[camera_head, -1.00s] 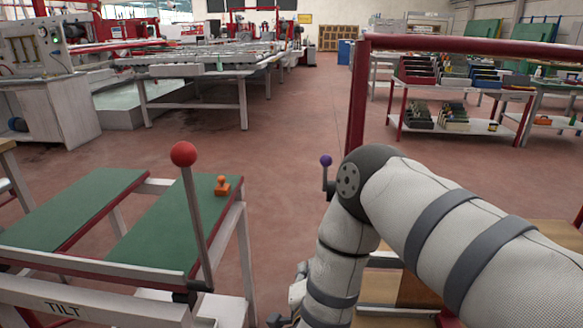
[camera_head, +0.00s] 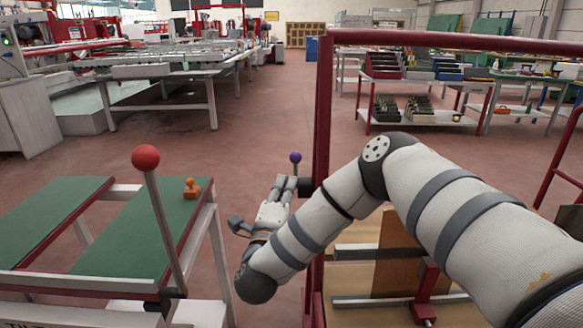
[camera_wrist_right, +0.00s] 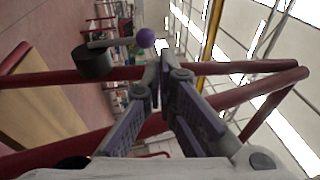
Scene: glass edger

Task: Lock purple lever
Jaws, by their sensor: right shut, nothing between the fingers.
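The purple lever (camera_head: 295,158) is a purple ball on a short stem, standing upright beside the red frame post in the head view. In the right wrist view, its purple knob (camera_wrist_right: 146,37) shows just past the fingertips, with a dark round hub (camera_wrist_right: 94,62) to its left. My right gripper (camera_head: 286,181) is just below the knob in the head view. Its fingers (camera_wrist_right: 160,68) meet at the tips, shut and empty. Whether the fingers touch the lever I cannot tell. My left gripper is out of view.
The red frame (camera_head: 323,110) stands close beside my right arm. A red-knobbed lever (camera_head: 146,158) rises at left, by green-topped tables (camera_head: 140,232) with an orange handle (camera_head: 192,188). Open floor (camera_head: 265,130) lies beyond.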

